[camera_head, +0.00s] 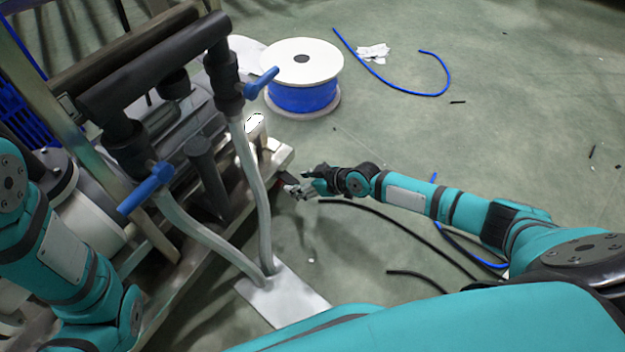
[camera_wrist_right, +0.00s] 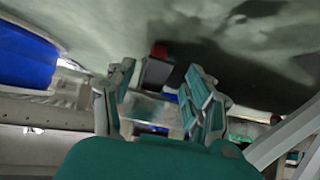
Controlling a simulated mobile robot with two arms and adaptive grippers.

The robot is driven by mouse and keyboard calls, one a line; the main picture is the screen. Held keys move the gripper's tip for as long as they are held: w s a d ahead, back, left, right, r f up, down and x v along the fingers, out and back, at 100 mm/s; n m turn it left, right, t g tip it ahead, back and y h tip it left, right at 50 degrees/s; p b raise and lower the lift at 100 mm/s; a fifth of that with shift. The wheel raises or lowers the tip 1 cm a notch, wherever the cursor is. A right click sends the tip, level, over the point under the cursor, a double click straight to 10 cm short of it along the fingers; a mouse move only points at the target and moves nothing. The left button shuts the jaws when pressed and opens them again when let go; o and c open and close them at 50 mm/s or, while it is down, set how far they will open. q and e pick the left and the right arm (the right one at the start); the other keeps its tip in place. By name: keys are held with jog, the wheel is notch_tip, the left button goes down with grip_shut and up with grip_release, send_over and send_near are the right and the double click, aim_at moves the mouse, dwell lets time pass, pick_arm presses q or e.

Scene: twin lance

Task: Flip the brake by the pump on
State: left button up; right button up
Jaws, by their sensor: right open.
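In the right wrist view, a small dark box with a red part on top (camera_wrist_right: 158,52) lies just beyond and between my right fingertips. It appears to be the brake switch, but its position is too blurred to tell. In the head view, my right gripper (camera_head: 303,187) is open beside the frame's right end, where a small reddish spot (camera_head: 284,177) shows, partly hidden. In the wrist view my open right gripper (camera_wrist_right: 160,80) has its two fingers apart, with no contact visible. A white rounded machine (camera_head: 88,218), possibly the pump, stands at the left. My left gripper is outside the view.
Black pipes (camera_head: 155,65) carry blue valve handles (camera_head: 262,82) above a metal frame. Grey hoses (camera_head: 253,180) run down to a white plate (camera_head: 290,298). A blue cable spool (camera_head: 302,95) stands behind. Loose cables (camera_head: 395,220) lie near my right arm. Floor at right is mostly clear.

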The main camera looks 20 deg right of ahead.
jog(key=v, duration=1.1)
jog(key=shift+r, duration=0.15)
jog(key=shift+s, duration=0.1)
